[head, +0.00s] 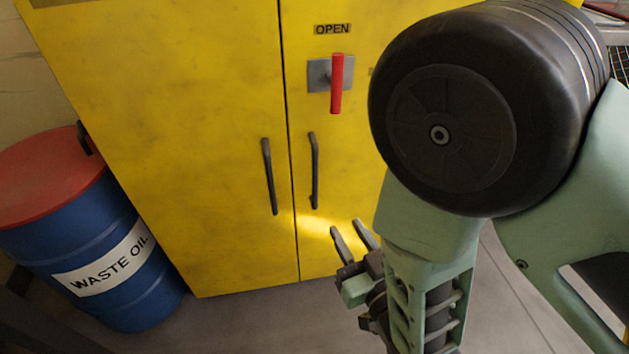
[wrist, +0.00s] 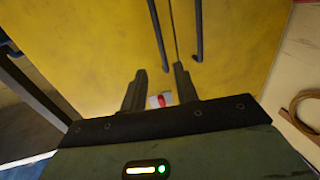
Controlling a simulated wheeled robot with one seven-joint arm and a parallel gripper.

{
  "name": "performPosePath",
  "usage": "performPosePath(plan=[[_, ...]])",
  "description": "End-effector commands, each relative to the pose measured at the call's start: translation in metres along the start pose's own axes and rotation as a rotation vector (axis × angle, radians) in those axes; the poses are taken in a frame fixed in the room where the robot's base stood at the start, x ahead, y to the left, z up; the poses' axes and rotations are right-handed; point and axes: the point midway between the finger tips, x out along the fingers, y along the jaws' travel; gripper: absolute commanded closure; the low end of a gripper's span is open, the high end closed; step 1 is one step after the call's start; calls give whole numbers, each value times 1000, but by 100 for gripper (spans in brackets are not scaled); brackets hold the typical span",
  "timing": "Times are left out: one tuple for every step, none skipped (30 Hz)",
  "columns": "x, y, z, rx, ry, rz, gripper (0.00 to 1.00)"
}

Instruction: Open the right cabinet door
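The yellow cabinet's right door (head: 350,155) is shut against the left door (head: 222,120), with a thin seam between them. The right door has a dark vertical handle (head: 315,172). Above it, a red lever (head: 336,86) hangs straight down on a grey plate under an "OPEN" label. My gripper (head: 349,231) is below and to the right of the right handle, apart from it. Its fingers are spread with nothing held. In the wrist view, my gripper (wrist: 160,71) points at the cabinet, and both handles show near the top, beyond the fingertips.
The left door has a matching handle (head: 269,177). A blue waste oil drum (head: 100,265) with a red lid stands left of the cabinet. Grey floor (head: 245,325) is clear in front. A small red and white thing (wrist: 160,100) shows between the fingers, unclear what.

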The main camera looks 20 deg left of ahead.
Motion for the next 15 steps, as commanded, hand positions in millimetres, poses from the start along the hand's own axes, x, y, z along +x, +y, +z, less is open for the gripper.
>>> performPosePath(plan=[[9, 0, -1, 1, 5, 0, 70], [15, 0, -1, 2, 6, -1, 70], [23, 0, 0, 2, 5, 0, 70], [30, 0, 0, 2, 6, 1, 70], [36, 0, 0, 1, 6, 1, 70], [45, 0, -1, 1, 5, 0, 70], [51, 0, 0, 1, 4, 0, 70], [57, 0, 0, 1, 5, 0, 70], [66, 0, 0, 1, 5, 0, 70], [72, 0, 0, 1, 4, 0, 70], [78, 0, 0, 1, 5, 0, 70], [87, 0, 0, 1, 4, 0, 70], [93, 0, 0, 1, 4, 0, 70], [99, 0, 0, 1, 4, 0, 70], [107, 0, 0, 1, 3, -1, 70]])
